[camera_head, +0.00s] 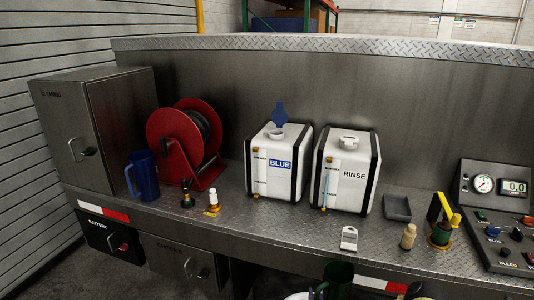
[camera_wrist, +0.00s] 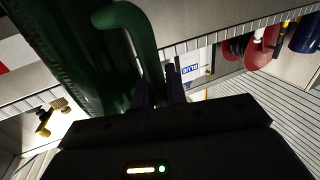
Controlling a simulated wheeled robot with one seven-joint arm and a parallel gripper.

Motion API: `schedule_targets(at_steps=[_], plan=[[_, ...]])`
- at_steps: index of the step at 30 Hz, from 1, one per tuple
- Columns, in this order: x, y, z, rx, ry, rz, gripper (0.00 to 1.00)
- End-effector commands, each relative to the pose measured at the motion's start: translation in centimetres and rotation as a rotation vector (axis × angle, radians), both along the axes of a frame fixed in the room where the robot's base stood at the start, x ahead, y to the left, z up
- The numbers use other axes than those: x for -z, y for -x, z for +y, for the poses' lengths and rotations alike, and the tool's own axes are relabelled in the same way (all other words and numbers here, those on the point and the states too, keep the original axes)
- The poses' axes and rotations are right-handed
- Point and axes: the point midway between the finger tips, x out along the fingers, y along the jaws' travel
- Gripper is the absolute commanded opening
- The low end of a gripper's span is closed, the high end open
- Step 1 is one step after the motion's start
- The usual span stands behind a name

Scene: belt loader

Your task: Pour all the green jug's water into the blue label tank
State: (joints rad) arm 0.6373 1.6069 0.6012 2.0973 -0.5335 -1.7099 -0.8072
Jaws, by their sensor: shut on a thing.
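The green jug (camera_head: 338,276) shows at the bottom edge of the head view, in front of the shelf and low. In the wrist view the jug (camera_wrist: 75,50) fills the upper left, with its handle (camera_wrist: 145,45) running down between my fingers. My gripper (camera_wrist: 160,95) is shut on that handle. The water inside the jug cannot be seen. The white tank with the BLUE label (camera_head: 290,184) stands on the shelf, with its blue cap (camera_head: 279,114) flipped up above the filler neck (camera_head: 276,132). The tank's label (camera_wrist: 190,70) also shows in the wrist view.
The RINSE tank (camera_head: 347,190) stands right beside the BLUE tank. A blue jug (camera_head: 144,175) and a red hose reel (camera_head: 172,135) are to the left. Small fittings, a grey tray (camera_head: 397,208) and a control panel (camera_head: 492,235) line the shelf. The shelf before the BLUE tank is clear.

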Motion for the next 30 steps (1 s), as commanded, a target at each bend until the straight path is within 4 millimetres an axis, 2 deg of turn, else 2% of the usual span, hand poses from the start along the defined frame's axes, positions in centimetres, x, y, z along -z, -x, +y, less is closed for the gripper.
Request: schedule_targets(at_steps=[8,11,15,21,30], plan=[[0.2,0.4,0.2,-0.005,0.002,0.001,0.0],[1.1,1.8,0.1,-0.008,0.003,0.01,0.0],[2.5,4.8,0.0,-0.012,0.002,0.017,0.0],[3.1,8.2,0.3,-0.007,-0.002,0.002,0.0],[3.1,8.7,0.4,-0.006,0.001,-0.005,0.0]])
